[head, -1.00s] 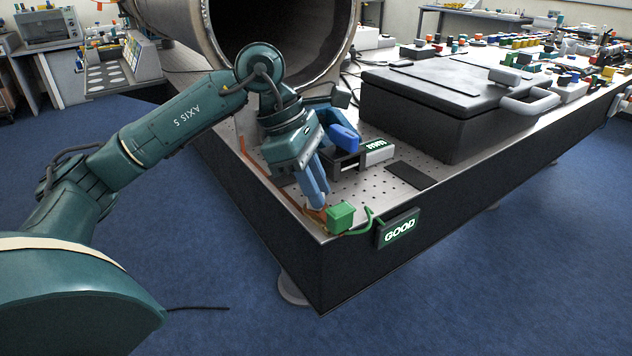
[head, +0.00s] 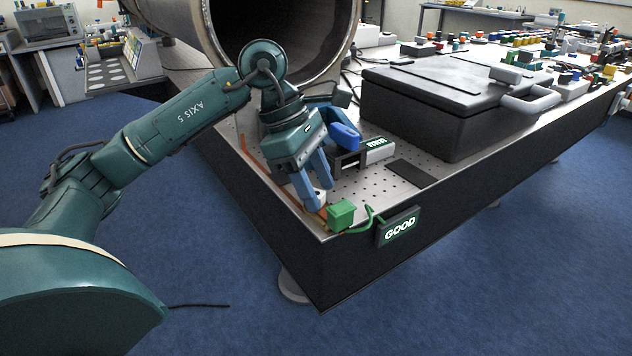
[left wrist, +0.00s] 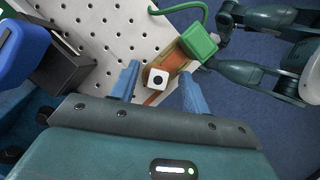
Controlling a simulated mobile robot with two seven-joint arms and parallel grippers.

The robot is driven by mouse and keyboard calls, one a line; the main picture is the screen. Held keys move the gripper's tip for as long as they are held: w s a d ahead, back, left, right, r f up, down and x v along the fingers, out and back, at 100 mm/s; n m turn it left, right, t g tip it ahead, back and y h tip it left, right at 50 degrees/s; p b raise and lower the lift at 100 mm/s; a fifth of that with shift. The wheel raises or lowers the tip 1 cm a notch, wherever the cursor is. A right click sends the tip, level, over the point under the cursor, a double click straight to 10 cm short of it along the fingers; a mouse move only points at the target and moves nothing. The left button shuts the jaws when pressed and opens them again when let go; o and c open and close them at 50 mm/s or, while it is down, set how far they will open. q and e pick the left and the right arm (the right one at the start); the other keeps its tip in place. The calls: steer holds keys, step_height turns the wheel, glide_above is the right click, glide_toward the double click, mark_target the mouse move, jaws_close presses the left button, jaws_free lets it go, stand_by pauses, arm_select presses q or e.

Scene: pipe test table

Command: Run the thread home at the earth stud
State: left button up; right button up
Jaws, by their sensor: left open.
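My left gripper (head: 322,196) has two blue fingers and is open, pointing down at the near corner of the table. Between its fingers is a white block-like piece (head: 320,197) with a dark round centre; in the left wrist view this white piece (left wrist: 158,79) sits over a copper-coloured bar (left wrist: 173,69), with a gap to each finger. I cannot see any thread on the stud. A green block (head: 341,214) with a green wire is beside it at the bar's end. My right gripper is not clearly seen in either view.
A lit GOOD sign (head: 398,228) hangs on the table's front edge. A blue-handled device (head: 345,136) with a small display stands just behind the gripper. A large black case (head: 450,110) is to the right, a big pipe (head: 345,40) behind. The perforated tabletop (head: 350,190) is partly clear.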

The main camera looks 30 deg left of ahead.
arm_select(q)
steer(key=shift+a+r, duration=0.15)
steer(key=shift+r, duration=0.25)
steer(key=p+v, duration=0.1)
steer(key=v, duration=1.1)
steer(key=shift+a+p, duration=0.15)
steer(key=shift+p, duration=0.2)
arm_select(e)
steer(key=shift+m+t, duration=0.3)
steer(key=shift+t, duration=0.2)
steer(key=r, duration=0.5)
steer(key=shift+s+d+r, duration=0.25)
steer(key=shift+d+r, duration=0.05)
steer(key=shift+r, duration=0.1)
arm_select(q)
steer(key=shift+s+r, duration=0.1)
steer(key=shift+r, duration=0.1)
